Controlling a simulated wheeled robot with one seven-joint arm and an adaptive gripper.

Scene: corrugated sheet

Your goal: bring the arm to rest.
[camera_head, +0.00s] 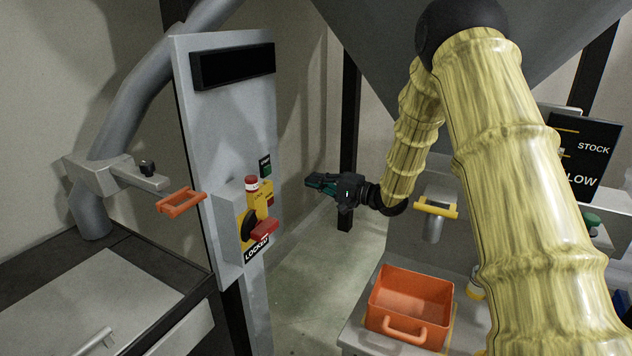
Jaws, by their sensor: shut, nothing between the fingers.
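My arm, in a yellow ribbed sleeve, reaches up on the right, bends at a dark joint near the top and comes down to my gripper (312,184). My gripper is dark with teal parts, shut and empty. It points left in mid-air, with a gap between it and the switch box on the grey panel (225,130). The switch box (232,210) carries a red-topped button (251,184), a yellow part and a red padlock-like piece (264,228) above a "LOCKED" label. My gripper touches nothing that I can see.
An orange bin (410,295) with a handle stands on a grey surface below my arm. A yellow-handled part (436,210) projects behind it. An orange handle (180,202) sticks out left of the panel. A black "STOCK"/"LOW" sign (585,155) is at right. The floor between panel and bin looks clear.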

